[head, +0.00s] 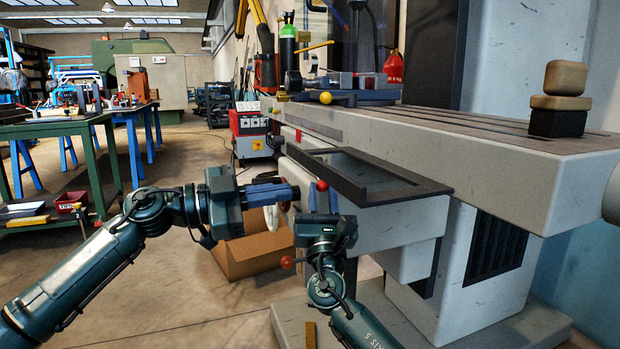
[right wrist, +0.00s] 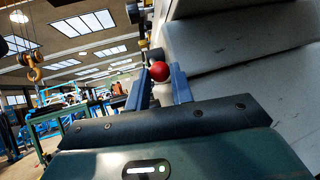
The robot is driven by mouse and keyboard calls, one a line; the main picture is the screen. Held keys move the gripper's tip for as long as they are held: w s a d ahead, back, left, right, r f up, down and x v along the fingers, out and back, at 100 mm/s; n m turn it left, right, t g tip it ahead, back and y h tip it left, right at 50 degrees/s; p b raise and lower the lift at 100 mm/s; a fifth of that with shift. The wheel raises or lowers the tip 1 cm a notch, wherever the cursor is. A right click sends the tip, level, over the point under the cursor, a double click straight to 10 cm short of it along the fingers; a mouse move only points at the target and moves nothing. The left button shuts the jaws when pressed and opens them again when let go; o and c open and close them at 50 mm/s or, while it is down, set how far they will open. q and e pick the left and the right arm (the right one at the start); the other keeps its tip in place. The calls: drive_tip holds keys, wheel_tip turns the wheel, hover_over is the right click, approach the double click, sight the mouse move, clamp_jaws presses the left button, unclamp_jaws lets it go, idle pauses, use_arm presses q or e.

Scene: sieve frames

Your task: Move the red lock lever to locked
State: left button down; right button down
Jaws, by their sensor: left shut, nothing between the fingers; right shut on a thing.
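A red ball knob (head: 322,185), which looks like the end of the red lock lever, sits beside the front of the grey machine. My right gripper (head: 322,195) points up and is shut on it. In the right wrist view the red knob (right wrist: 160,71) shows between the two blue fingers. The lever's shaft is hidden, so I cannot tell its position. My left gripper (head: 296,192) is shut and empty, just left of the knob, pointing right toward the machine.
A second, orange-red knob (head: 287,262) sits lower, beside my right wrist. The grey machine table (head: 450,135) and a dark-rimmed tray (head: 410,190) stand close on the right. A cardboard box (head: 250,252) is on the floor behind. Open floor lies at the left.

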sight(322, 183)
use_arm(q)
drive_tip(key=w+a+r+n+t+y, duration=0.1)
drive_tip(key=w+a+r+n+y, duration=0.1)
drive_tip(key=w+a+r, duration=0.15)
drive_tip(key=w+d+f, duration=0.3)
drive_tip(key=w+d, duration=0.3)
drive_tip(key=d, duration=0.3)
drive_tip(key=shift+d+f, duration=0.4)
use_arm(e)
drive_tip(key=shift+f, duration=0.1)
use_arm(q)
drive_tip(key=shift+w+a+f+t, duration=0.1)
drive_tip(key=shift+w+f+t, duration=0.1)
drive_tip(key=shift+f, duration=0.15)
drive_tip(key=shift+w+a+f+t, duration=0.1)
drive_tip(key=shift+f+t, duration=0.1)
drive_tip(key=shift+f, duration=0.1)
drive_tip(key=shift+d+f, duration=0.1)
drive_tip(key=shift+f, duration=0.05)
use_arm(e)
drive_tip(key=c, duration=1.4)
unclamp_jaws()
drive_tip(key=shift+o, duration=1)
drive_tip(key=shift+s+a+r, duration=0.1)
drive_tip(key=shift+a+r, duration=0.05)
drive_tip(key=shift+r, duration=0.05)
use_arm(q)
drive_tip(key=shift+d, duration=0.1)
